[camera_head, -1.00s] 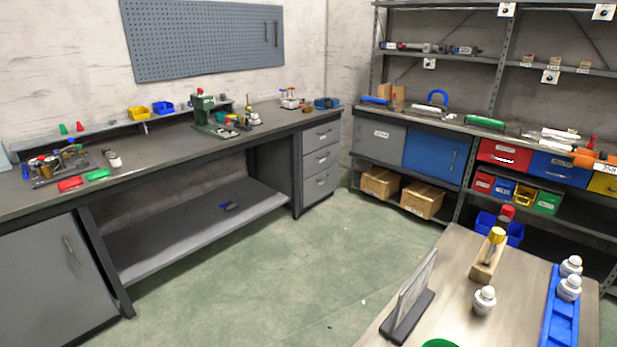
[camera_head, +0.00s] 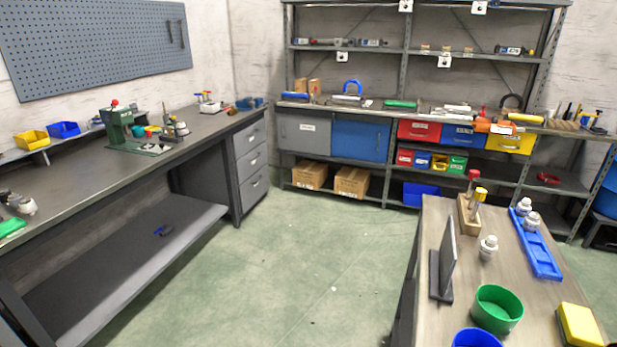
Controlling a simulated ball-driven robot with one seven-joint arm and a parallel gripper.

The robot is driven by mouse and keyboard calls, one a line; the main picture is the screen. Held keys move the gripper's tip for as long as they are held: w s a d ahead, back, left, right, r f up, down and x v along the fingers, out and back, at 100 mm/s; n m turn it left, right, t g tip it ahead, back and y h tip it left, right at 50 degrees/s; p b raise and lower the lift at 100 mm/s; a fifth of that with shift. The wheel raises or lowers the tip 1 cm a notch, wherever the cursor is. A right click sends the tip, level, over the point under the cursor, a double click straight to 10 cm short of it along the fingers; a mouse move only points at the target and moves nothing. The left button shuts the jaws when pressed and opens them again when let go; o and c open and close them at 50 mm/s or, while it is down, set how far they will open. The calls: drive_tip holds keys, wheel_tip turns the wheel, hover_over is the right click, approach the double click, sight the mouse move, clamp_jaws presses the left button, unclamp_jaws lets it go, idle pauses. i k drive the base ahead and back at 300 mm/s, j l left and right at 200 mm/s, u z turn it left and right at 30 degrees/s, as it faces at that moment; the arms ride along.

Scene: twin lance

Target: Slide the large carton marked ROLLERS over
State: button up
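Two brown cartons sit side by side on the low shelf under the grey and blue cabinets at the back. The left carton (camera_head: 309,175) has a mark on its front too small to read. The right carton (camera_head: 352,181) stands a little apart from it, and its marking is also too small to read. I cannot tell which one, if either, is marked ROLLERS. My gripper is not in view.
Green floor (camera_head: 300,260) lies clear before the shelving. A long workbench (camera_head: 90,175) runs along the left. A table (camera_head: 540,290) at front right holds a green bowl (camera_head: 497,308), a blue tray (camera_head: 537,246) and white bottles.

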sight(308, 175)
drive_tip(key=i+j+u, duration=0.7)
drive_tip(key=i+u, duration=0.2)
drive_tip(key=u, duration=0.2)
drive_tip(key=i+j+u, duration=0.1)
drive_tip(key=i, duration=0.3)
drive_tip(key=i+j, duration=0.15)
drive_tip(key=i, duration=0.3)
drive_tip(key=i+l+z, duration=0.15)
drive_tip(key=i+z, duration=0.75)
drive_tip(key=i+j+z, duration=0.2)
drive_tip(key=i+z, duration=0.25)
drive_tip(key=i+l+z, duration=0.15)
drive_tip(key=i+z, duration=0.2)
drive_tip(key=i, duration=0.55)
drive_tip(key=i+z, duration=0.3)
drive_tip(key=i, duration=0.6)
drive_tip(key=i+l+u, duration=0.25)
drive_tip(key=i+u, duration=0.2)
drive_tip(key=i, duration=0.25)
drive_tip(key=i+l+u, duration=0.4)
drive_tip(key=i, duration=0.25)
drive_tip(key=i+l+u, duration=0.45)
drive_tip(key=i+l, duration=0.15)
drive_tip(key=i+l+u, duration=0.4)
drive_tip(key=l, duration=0.55)
